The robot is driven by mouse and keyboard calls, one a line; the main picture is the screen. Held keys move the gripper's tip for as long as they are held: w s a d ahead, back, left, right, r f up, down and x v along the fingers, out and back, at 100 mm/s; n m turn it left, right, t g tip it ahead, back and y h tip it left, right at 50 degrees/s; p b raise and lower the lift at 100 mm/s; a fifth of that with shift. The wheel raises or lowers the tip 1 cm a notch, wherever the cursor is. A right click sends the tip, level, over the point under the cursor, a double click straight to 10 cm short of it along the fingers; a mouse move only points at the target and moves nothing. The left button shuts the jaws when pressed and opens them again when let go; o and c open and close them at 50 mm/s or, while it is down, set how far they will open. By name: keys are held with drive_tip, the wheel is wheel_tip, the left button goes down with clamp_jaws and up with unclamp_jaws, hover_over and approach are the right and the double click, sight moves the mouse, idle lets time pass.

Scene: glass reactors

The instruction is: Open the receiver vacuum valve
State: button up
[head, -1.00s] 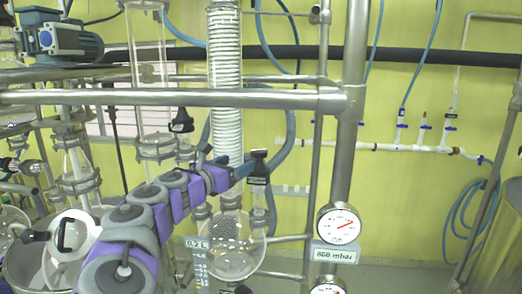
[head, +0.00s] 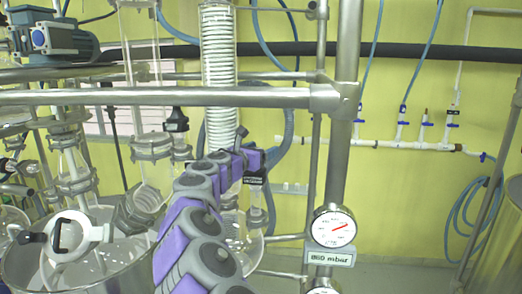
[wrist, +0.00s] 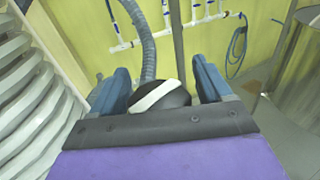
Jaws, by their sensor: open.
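The receiver vacuum valve (head: 255,178) shows in the head view as a black-labelled fitting on the glassware right of the coiled condenser. Its label is too small to read surely. In the wrist view a black rounded knob with a white bar (wrist: 160,96) sits between my fingers, probably this valve's handle. My gripper (wrist: 160,70) is open, with one blue finger on each side of the knob. I cannot tell whether either finger touches it. In the head view my gripper (head: 257,160) is at the top of the valve, and my arm hides part of the glass below.
The glass condenser (head: 218,75) stands close to the left of my gripper. A steel post (head: 347,150) with a pressure gauge (head: 334,227) and a display (head: 330,258) stands to the right. A horizontal rail (head: 170,97) crosses above. A grey hose (wrist: 147,50) runs behind the knob.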

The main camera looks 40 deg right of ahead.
drive_tip(key=shift+a+r, duration=0.3)
drive_tip(key=shift+a, duration=0.65)
drive_tip(key=shift+s+a, duration=0.1)
drive_tip(key=shift+c, duration=0.8)
drive_tip(key=shift+d, duration=0.45)
drive_tip(key=c, duration=0.5)
drive_tip(key=shift+f, duration=0.1)
drive_tip(key=c, duration=0.3)
drive_tip(key=shift+t, duration=0.3)
